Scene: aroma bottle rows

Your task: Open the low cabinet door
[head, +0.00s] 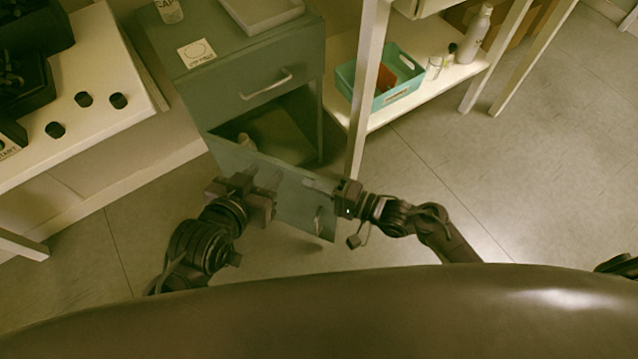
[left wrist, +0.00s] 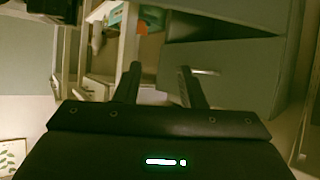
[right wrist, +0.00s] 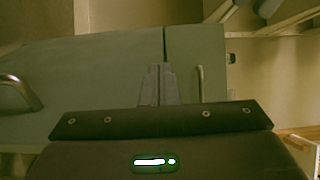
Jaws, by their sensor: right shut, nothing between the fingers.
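The grey-green low cabinet (head: 225,88) has a shut drawer with a bar handle (head: 266,83) above an open compartment (head: 285,128). Its door (head: 290,205) stands ajar, swung out toward me, with a small handle (head: 318,221) near its free edge. My right gripper (head: 312,184) is shut and empty beside the door's free edge; contact is unclear.
A pale object (head: 245,142) is inside the compartment. A white table (head: 90,75) with dark items stands left. At right, a shelf (head: 395,112) holds a teal basket (head: 348,76) and a bottle (head: 474,38); its leg (head: 366,105) is close to my right gripper. Floor lies clear farther right.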

